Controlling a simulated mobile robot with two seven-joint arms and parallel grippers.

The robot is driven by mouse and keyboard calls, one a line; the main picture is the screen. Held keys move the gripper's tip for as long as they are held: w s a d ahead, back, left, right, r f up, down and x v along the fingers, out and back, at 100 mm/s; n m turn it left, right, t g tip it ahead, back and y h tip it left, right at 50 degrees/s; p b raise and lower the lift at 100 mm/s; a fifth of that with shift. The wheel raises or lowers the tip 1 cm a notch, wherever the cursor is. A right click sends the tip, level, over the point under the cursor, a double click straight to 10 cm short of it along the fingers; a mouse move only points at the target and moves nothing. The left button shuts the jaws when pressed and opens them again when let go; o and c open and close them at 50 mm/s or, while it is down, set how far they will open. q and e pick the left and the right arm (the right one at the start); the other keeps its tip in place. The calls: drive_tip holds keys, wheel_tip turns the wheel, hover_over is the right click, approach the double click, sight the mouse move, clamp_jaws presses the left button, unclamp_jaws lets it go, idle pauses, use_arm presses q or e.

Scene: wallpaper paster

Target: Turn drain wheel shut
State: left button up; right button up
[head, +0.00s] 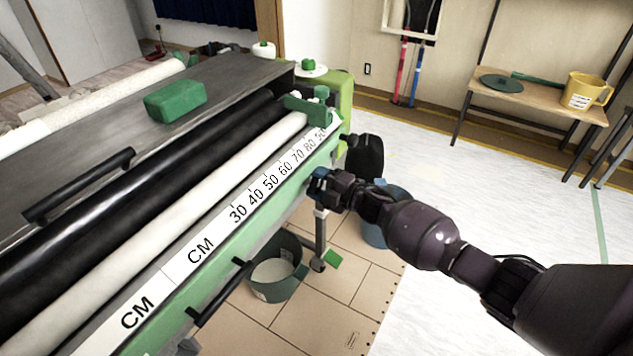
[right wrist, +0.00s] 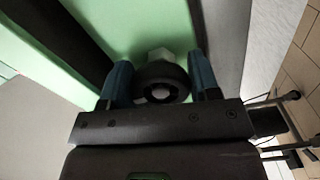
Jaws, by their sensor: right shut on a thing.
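The drain wheel shows in the right wrist view as a small dark round knob (right wrist: 161,84) with a pale centre, on a light fitting against the machine's green side. My right gripper (right wrist: 161,88) has its two blue fingers on either side of the wheel and is shut on it. In the head view my right gripper (head: 318,186) is at the green front side of the pasting machine (head: 235,263), below the ruler strip. There the wheel is hidden by the gripper. My left gripper does not show.
A dark green bucket (head: 288,286) with pale contents stands on the floor mat below the machine. A blue bucket (head: 374,232) stands partly behind my right arm. A green block (head: 174,100) lies on the machine top. A bench (head: 545,96) with a yellow jug (head: 585,91) stands at the far right.

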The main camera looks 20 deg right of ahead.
idle(0.4)
drive_tip(key=o, duration=0.9)
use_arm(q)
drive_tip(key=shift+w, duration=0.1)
use_arm(e)
drive_tip(key=shift+s+d, duration=0.1)
drive_tip(key=shift+s+d, duration=0.2)
drive_tip(key=shift+s, duration=0.05)
use_arm(q)
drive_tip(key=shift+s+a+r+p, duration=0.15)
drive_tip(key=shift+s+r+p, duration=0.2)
drive_tip(key=shift+p, duration=0.6)
use_arm(e)
drive_tip(key=shift+v, duration=5)
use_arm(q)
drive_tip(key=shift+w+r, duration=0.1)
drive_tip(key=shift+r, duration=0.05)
